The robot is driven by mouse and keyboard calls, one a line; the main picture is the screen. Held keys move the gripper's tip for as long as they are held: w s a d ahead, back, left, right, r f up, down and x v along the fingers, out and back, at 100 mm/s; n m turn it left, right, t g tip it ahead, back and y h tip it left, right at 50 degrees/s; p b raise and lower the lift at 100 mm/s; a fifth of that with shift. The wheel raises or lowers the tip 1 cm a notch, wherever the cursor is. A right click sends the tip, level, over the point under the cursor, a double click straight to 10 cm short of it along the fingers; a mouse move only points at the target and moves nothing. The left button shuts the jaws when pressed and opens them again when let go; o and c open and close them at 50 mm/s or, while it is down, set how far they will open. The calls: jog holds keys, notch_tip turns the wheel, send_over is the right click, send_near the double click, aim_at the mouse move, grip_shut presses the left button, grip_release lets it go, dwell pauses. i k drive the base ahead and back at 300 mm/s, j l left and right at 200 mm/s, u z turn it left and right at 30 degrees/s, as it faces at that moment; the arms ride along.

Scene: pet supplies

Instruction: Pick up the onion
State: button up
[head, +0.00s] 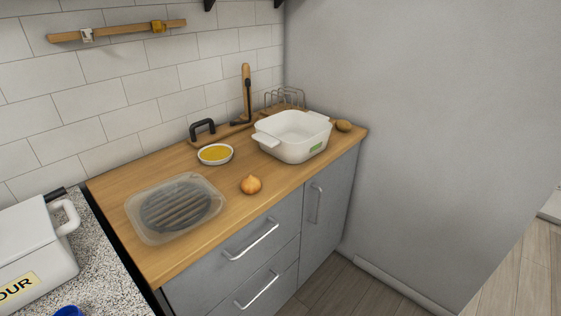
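The onion (251,185) is small, round and golden brown, with a short pointed top. It sits on the wooden countertop (216,228) near the front edge, above the drawers. Nothing touches it. My gripper does not show in the head view.
A clear container (148,233) lies left of the onion. A white bowl of yellow contents (215,162) stands behind it. A white baking dish (280,151) and a potato-like item (344,125) are to the right. A white flour canister (40,250) stands front left. Counter around the onion is clear.

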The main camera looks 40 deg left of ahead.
aim_at(250, 185)
jog(key=i, duration=1.9)
jog(key=i+l+u, duration=0.1)
jog(key=i+u, duration=0.35)
jog(key=i+l+u, duration=0.25)
jog(key=i+u, duration=0.2)
jog(key=i, duration=0.05)
